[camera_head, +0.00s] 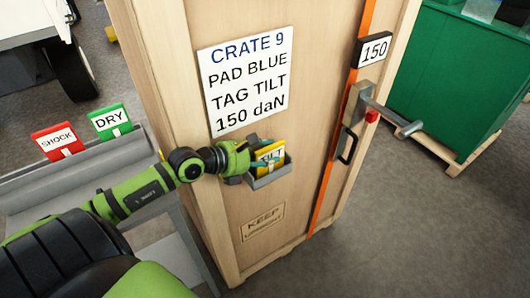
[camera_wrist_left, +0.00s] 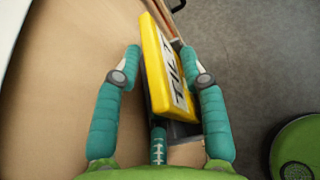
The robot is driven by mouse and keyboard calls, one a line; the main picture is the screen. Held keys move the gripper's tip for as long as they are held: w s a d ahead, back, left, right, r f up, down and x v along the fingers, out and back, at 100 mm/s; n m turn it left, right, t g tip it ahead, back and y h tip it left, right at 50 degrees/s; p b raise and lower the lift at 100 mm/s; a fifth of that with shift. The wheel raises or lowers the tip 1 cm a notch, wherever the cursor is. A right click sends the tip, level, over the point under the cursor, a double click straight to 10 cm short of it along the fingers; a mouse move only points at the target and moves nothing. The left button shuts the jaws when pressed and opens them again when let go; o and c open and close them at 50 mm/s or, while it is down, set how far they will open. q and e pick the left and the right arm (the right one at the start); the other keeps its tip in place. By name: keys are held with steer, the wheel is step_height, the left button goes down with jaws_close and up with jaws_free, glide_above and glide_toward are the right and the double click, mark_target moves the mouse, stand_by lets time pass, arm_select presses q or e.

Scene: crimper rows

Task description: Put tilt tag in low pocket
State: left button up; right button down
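The yellow tilt tag (camera_head: 273,152), with TILT on a white band, stands slightly tilted in the grey pocket (camera_head: 272,177) low on the front of the wooden crate. In the left wrist view the tag (camera_wrist_left: 166,66) rises from the dark pocket. My left gripper (camera_head: 262,155) is at the pocket. In the left wrist view its teal fingers (camera_wrist_left: 158,68) are spread, one on each side of the tag, with a gap on the left side. The right finger is close to the tag; I cannot tell whether they touch. My right gripper is not in view.
The crate (camera_head: 225,165) carries a sign (camera_head: 243,78) reading TAG TILT, an orange strap (camera_head: 331,180) and a lever tensioner (camera_head: 390,115). A red SHOCK tag (camera_head: 58,140) and green DRY tag (camera_head: 111,119) stand in a grey rack at left. A green bin (camera_head: 450,80) is at right.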

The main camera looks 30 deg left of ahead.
arm_select(q)
steer(key=shift+s+r, duration=0.1)
steer(key=shift+r, duration=0.1)
steer(key=shift+s+a, duration=0.15)
steer(key=shift+s, duration=0.2)
steer(key=b+v, duration=0.2)
steer(key=v, duration=0.9)
steer(key=shift+r+b, duration=0.15)
steer(key=shift+b, duration=0.25)
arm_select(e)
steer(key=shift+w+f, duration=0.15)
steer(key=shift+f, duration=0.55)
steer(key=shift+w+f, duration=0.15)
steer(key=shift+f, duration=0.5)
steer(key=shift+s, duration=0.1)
